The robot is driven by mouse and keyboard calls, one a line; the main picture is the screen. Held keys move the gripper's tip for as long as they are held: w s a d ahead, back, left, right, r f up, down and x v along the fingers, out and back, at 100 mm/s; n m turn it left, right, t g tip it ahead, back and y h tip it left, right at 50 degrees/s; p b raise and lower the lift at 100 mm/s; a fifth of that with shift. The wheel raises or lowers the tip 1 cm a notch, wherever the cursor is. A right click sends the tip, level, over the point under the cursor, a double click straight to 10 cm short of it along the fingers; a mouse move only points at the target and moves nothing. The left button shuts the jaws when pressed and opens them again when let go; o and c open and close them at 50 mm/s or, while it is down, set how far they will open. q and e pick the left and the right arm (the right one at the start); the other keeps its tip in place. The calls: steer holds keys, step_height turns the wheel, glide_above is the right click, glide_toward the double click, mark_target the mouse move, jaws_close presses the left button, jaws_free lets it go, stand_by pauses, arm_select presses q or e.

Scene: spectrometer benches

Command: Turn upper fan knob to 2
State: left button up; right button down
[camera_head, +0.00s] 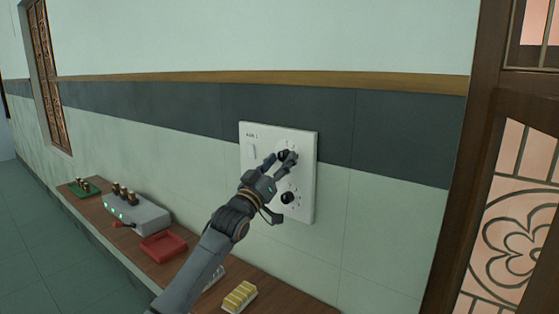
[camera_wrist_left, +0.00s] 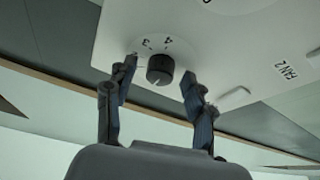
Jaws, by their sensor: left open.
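A white wall panel (camera_head: 305,175) carries two black knobs with dial marks. The upper knob (camera_head: 283,155) is partly hidden by my left gripper (camera_head: 281,158), whose fingers are spread around it. The lower knob (camera_head: 288,198) is free below. In the left wrist view, a black knob (camera_wrist_left: 160,69) sits between the two open fingertips of my left gripper (camera_wrist_left: 160,73), with gaps on both sides. The numbers 3 and 4 show beside it. A pale mark shows on the knob, but I cannot tell which number it indicates. My right gripper is not in view.
A small switch (camera_head: 253,152) is on the panel's left part. A wooden bench (camera_head: 135,241) below holds a grey device (camera_head: 140,214), a red tray (camera_head: 163,247) and a yellow block set (camera_head: 239,296). A wooden door frame (camera_head: 460,180) stands right.

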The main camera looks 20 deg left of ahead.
arm_select(q)
jaws_close()
